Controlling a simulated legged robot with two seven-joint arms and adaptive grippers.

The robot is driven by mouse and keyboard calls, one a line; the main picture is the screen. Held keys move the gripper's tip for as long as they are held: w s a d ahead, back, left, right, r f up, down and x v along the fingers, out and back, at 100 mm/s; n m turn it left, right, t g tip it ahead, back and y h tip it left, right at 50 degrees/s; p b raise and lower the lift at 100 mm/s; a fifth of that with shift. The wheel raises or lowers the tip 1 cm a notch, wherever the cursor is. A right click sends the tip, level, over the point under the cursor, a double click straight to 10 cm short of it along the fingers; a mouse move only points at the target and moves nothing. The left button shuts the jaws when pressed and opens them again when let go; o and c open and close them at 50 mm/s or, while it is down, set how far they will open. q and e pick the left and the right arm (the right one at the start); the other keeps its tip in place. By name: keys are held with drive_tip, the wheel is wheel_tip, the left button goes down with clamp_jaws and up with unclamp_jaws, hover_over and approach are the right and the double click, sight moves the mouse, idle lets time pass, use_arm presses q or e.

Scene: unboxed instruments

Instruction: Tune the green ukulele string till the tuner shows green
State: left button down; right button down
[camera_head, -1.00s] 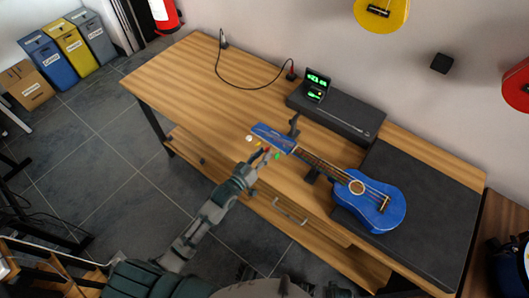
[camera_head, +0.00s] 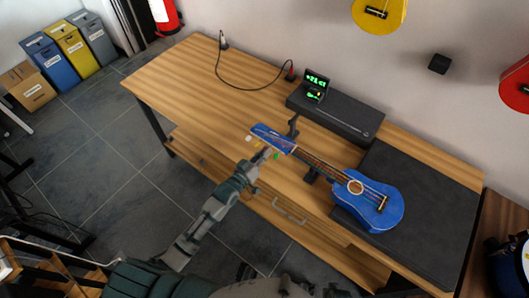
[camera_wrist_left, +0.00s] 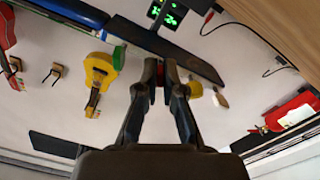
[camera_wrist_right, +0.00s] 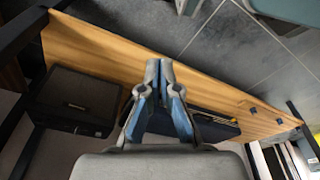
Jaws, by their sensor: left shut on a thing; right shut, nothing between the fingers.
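The blue ukulele (camera_head: 370,203) lies on the table, its neck (camera_head: 316,165) on a stand and its headstock (camera_head: 272,136) towards the left. White (camera_head: 249,138), yellow (camera_head: 258,144) and green (camera_head: 276,156) pegs show along the headstock's near edge. My left gripper (camera_head: 267,150) is at that edge, between the yellow and green pegs. In the left wrist view its fingers (camera_wrist_left: 160,92) are shut on a red peg, mostly hidden; the green peg (camera_wrist_left: 118,57) is beside them, ungripped. The tuner (camera_head: 316,85) shows green digits, too small to read. My right gripper (camera_wrist_right: 160,70) is shut and empty.
A long black case (camera_head: 335,115) stands behind the neck, and a dark mat (camera_head: 435,235) lies under the ukulele body. A black cable (camera_head: 245,87) runs over the table. The table's left part (camera_head: 180,80) is clear.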

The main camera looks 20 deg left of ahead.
drive_tip(key=shift+s+a+f, duration=0.1)
drive_tip(key=shift+s+f, duration=0.25)
drive_tip(key=shift+f, duration=0.1)
use_arm(q)
drive_tip(key=c, duration=1.3)
unclamp_jaws()
drive_tip(key=shift+s+a, duration=0.1)
drive_tip(key=v, duration=1.1)
drive_tip(key=shift+s+a, duration=0.2)
drive_tip(key=shift+s, duration=0.1)
drive_tip(key=shift+f+n, duration=0.2)
drive_tip(key=shift+n, duration=0.1)
